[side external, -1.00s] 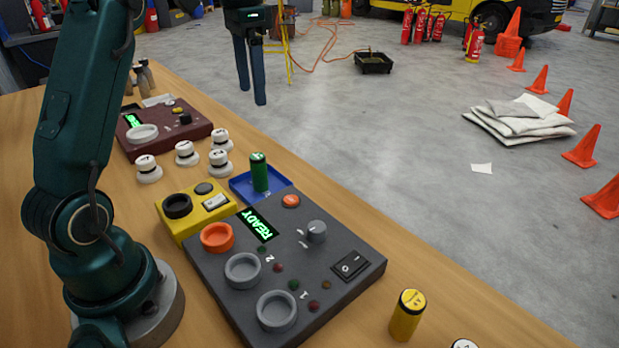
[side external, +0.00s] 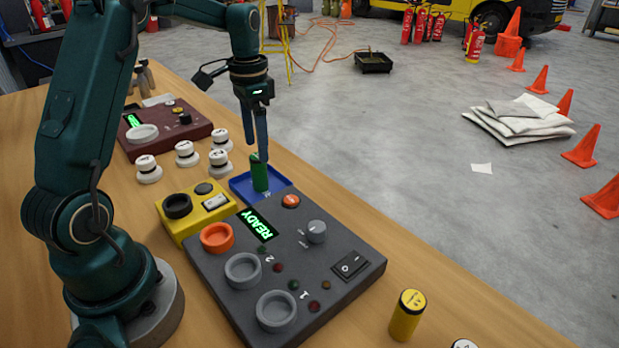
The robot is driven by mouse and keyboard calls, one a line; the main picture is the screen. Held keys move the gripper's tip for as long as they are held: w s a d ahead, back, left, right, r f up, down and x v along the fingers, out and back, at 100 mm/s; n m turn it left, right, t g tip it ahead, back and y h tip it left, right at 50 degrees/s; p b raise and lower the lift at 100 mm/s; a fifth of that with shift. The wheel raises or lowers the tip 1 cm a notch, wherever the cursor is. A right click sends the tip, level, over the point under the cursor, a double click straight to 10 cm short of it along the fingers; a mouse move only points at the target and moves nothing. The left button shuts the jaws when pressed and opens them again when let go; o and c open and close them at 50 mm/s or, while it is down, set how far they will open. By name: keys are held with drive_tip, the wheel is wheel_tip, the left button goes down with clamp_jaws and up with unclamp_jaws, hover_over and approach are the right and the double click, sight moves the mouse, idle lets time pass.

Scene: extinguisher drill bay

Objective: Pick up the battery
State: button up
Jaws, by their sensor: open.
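A green battery (side external: 260,178) stands upright in a blue tray (side external: 279,182) behind the grey console. My gripper (side external: 262,158) points down over the tray, with its fingertips at the top of the green battery. Its fingers overlap in this view and partly cover the battery's top. The jaws are open, and the battery stands in the tray. A yellow battery-like cylinder (side external: 407,315) stands upright on the table at the lower right.
The grey console (side external: 330,270) has round sockets and a READY display. A yellow box (side external: 185,222) adjoins the tray. White-capped pieces (side external: 186,153) and a maroon console (side external: 165,135) stand farther left. The table's right edge passes close to the tray.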

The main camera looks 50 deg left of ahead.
sight(260, 174)
wheel_tip(260, 174, down, 8)
drive_tip(key=shift+f, duration=0.15)
idle(0.3)
clamp_jaws()
